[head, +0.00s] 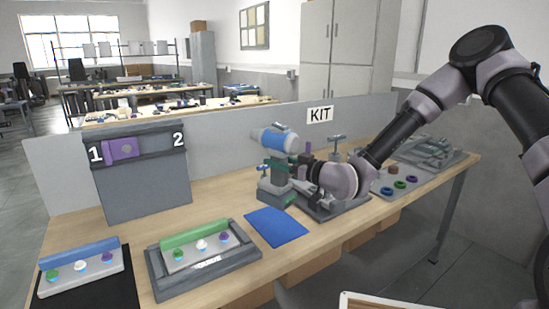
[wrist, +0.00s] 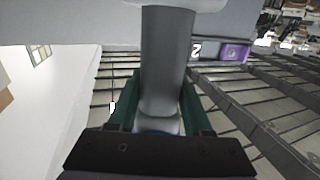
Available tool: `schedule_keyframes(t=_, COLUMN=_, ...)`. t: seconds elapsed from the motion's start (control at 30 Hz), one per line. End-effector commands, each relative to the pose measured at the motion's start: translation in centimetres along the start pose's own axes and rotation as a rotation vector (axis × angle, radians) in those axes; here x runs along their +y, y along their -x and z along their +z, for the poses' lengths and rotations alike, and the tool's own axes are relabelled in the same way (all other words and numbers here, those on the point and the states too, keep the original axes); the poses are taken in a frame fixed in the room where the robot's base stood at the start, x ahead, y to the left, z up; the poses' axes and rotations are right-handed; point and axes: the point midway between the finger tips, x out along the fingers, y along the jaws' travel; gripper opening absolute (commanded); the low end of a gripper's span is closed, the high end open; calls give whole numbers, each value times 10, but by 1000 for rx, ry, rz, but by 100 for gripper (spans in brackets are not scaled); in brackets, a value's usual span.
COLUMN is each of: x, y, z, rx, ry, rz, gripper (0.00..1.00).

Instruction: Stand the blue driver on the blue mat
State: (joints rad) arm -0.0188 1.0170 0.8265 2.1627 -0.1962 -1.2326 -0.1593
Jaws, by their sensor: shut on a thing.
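The blue driver (head: 275,140), with a blue band and pale grey ends, is held in the air above the bench, lying tilted rather than upright. My gripper (head: 300,161) reaches in from the right and is shut on it. In the wrist view the dark green fingers of my gripper (wrist: 160,117) close around the driver (wrist: 166,65); its grey shaft runs up the picture and a little blue shows between the fingers. The blue mat (head: 275,226) lies flat and bare on the bench, below the driver and nearer the front edge.
A grey-green vise-like fixture (head: 275,187) stands just behind the mat, close under the driver. A grey tray with a green block (head: 195,235) is left of the mat. A board numbered 1 and 2 (head: 145,180) stands at the back left. A low partition (head: 225,150) runs behind.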

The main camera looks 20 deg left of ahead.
Motion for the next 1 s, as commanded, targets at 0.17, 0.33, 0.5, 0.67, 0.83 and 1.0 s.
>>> schedule_keyframes(t=0.17, x=-1, y=-1, z=17, rx=2, ry=0, rz=-1, gripper=0)
schedule_keyframes(t=0.33, x=-1, y=-1, z=35, rx=1, ry=0, rz=-2, gripper=0)
schedule_keyframes(t=0.5, x=-1, y=-2, z=53, rx=1, ry=-1, rz=-1, gripper=0)
schedule_keyframes(t=0.67, x=0, y=-2, z=67, rx=1, ry=-1, rz=-1, gripper=0)
schedule_keyframes(t=0.83, x=-1, y=-2, z=77, rx=2, ry=0, rz=-1, gripper=0)
schedule_keyframes(t=1.0, x=-1, y=-2, z=81, rx=3, ry=1, rz=-1, gripper=0)
